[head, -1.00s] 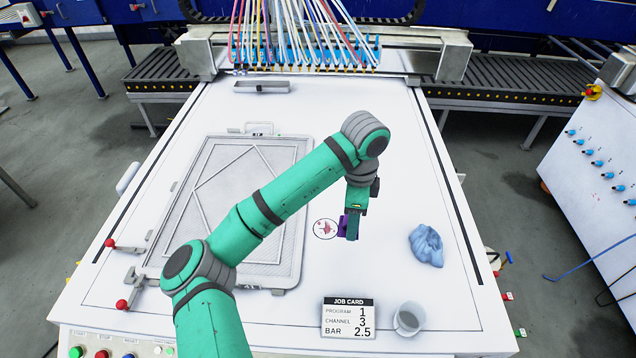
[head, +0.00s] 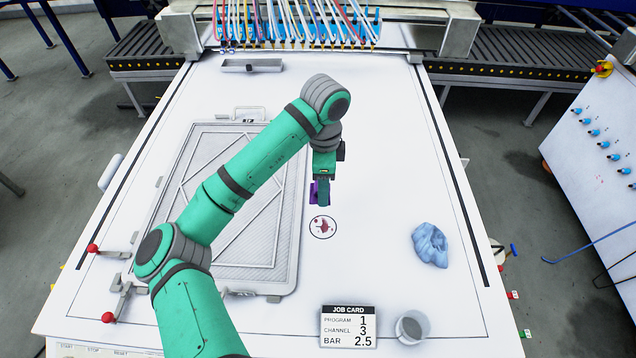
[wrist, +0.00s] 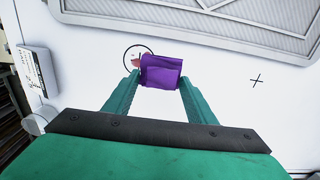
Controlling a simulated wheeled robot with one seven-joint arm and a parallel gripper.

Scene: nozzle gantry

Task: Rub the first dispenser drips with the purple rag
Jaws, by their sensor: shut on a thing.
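My gripper (head: 321,190) is shut on the purple rag (head: 313,193), just behind the drip mark in the head view. The rag also shows between both fingertips in the wrist view (wrist: 161,71). The drips are a dark red stain (head: 322,227) inside a thin black circle on the white table. In the wrist view the rag hides part of that circle (wrist: 127,57), and some red shows at the rag's edge. I cannot tell whether the rag touches the table. The row of dispenser nozzles (head: 296,42) with coloured hoses hangs from the gantry at the back.
A framed screen (head: 290,225) lies left of the drips. A crumpled blue cloth (head: 429,245) lies to the right. A job card (head: 348,327) and a grey cup (head: 411,327) stand at the front. A small tray (head: 252,66) sits at the back left.

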